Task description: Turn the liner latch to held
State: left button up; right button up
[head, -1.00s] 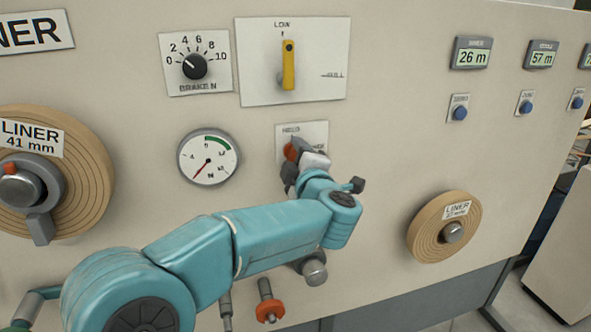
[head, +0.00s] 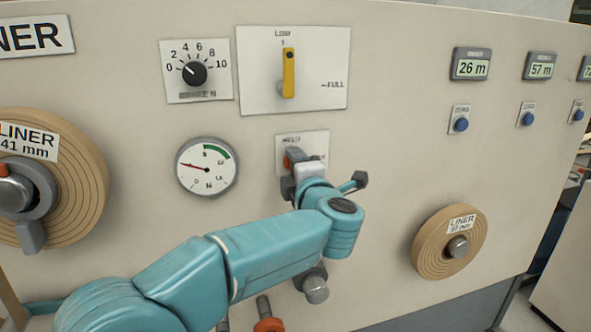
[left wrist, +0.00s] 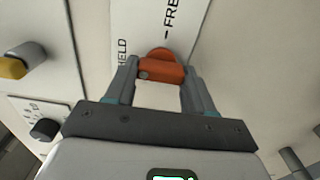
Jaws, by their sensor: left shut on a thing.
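The liner latch (left wrist: 162,70) is a small orange handle on a white plate (head: 318,140) marked HELD at the top in the head view. The left wrist view shows HELD and FREE lettering beside it. My left gripper (head: 291,165) is shut on the latch, one finger on each side of the orange handle in the left wrist view (left wrist: 163,78). In the head view my gripper and wrist cover most of the latch and the lower plate, so I cannot tell its exact angle. My right gripper is not in view.
Above the latch is a yellow lever (head: 289,72) on a LOW/FULL plate. A brake dial (head: 194,73) and a round gauge (head: 207,167) are to the left. Liner rolls (head: 85,190) (head: 430,245) flank my arm. A grey knob (head: 315,287) and an orange knob (head: 268,324) lie below.

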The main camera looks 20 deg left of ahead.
pick_arm(q)
jog(key=shift+a, duration=0.1)
jog(key=o, duration=1)
jog(key=shift+o, duration=0.2)
jog(key=v, duration=1.6)
jog(key=shift+b, duration=0.4)
jog(key=shift+s+d, duration=0.2)
